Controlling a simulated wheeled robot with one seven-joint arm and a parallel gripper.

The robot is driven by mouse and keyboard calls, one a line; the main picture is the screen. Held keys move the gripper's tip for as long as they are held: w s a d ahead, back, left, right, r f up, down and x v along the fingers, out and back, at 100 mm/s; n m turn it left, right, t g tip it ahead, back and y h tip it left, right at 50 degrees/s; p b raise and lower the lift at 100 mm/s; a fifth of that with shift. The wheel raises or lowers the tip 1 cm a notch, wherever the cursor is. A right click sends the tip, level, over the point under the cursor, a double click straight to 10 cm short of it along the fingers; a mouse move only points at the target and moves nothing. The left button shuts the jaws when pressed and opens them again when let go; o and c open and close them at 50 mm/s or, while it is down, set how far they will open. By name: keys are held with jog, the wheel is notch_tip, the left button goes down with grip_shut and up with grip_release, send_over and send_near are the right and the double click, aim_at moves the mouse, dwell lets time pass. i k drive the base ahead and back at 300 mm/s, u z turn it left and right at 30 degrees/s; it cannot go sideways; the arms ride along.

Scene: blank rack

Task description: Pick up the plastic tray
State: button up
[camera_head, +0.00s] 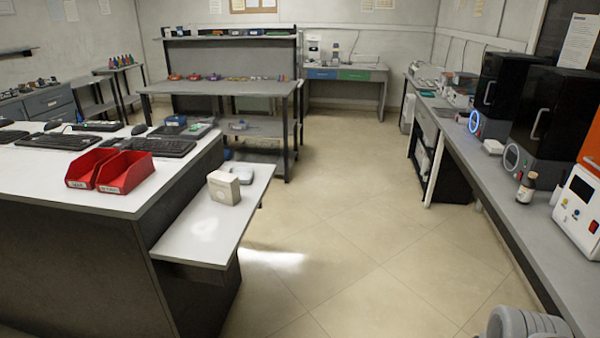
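Two red plastic open-front bins stand side by side on the white top of the left desk; the left bin (90,167) and the right bin (126,172) have small white labels on their fronts. They look empty. A dark, shallow tray-like thing (205,131) lies farther back near the desk's right edge, with a small blue item (174,121) close by. I cannot tell which of these is the plastic tray. My gripper is not in view. A grey rounded part at the bottom right looks like my arm, well away from the bins.
A white lower shelf (205,232) juts from the desk and bears a beige box (224,187). Keyboards (152,146) lie behind the bins. A long grey bench (480,165) with machines and a brown bottle (526,187) runs along the right. The tiled floor between is clear.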

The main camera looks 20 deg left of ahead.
aim_at(245, 174)
jog(key=z, duration=0.05)
jog(key=i, duration=3.35)
jog(key=u, duration=4.4)
jog(key=i, duration=0.45)
jog(key=u, duration=0.05)
